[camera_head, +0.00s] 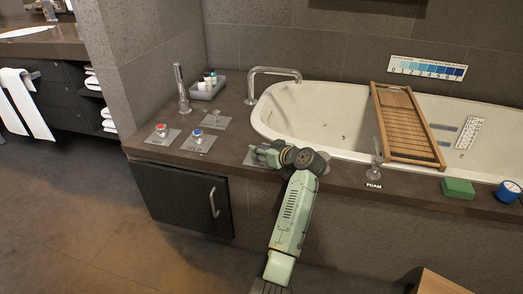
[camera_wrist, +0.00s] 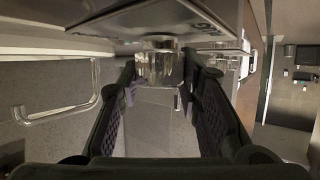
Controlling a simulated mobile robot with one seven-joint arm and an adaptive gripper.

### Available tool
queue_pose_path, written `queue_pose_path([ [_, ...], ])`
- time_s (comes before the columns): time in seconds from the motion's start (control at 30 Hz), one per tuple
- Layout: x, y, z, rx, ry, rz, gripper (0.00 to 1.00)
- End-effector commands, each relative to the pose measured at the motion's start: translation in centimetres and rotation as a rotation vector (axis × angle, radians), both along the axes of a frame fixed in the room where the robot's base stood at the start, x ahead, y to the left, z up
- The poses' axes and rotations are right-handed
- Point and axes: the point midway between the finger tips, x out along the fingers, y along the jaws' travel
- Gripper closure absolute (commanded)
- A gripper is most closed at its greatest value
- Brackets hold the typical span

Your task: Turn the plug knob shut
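In the wrist view a chrome knob (camera_wrist: 160,65) on a dark-lettered plate (camera_wrist: 150,18) sits between the fingertips of my gripper (camera_wrist: 160,82). The fingers stand apart on either side of the knob; there are slim gaps, and I cannot tell whether either finger touches it. In the head view my gripper (camera_head: 262,154) is low over a grey plate (camera_head: 248,160) on the tub's front ledge. There my gripper hides the knob and its label, so its name and turned position cannot be read.
The HOT knob (camera_head: 162,130) and COLD knob (camera_head: 198,135) stand left of my gripper. The FOAM lever (camera_head: 375,165) stands right. Beyond are the tub (camera_head: 300,108), spout (camera_head: 273,71) and wooden tray (camera_head: 408,125). A cabinet handle (camera_head: 213,202) is below; a green block (camera_head: 458,188) lies right.

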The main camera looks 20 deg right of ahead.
Motion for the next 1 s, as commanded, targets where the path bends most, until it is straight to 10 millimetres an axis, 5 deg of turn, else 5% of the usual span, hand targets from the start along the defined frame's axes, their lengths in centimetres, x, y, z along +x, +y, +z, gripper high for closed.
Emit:
queue_pose_path([
  [0.3,0.0,0.0,0.0,0.0,0.0,-0.001,0.48],
  [0.67,-0.3,-0.2,0.1,0.0,-0.001,-0.002,0.47],
  [1.0,-5.7,-2.0,2.5,-0.003,-0.002,-0.005,0.47],
])
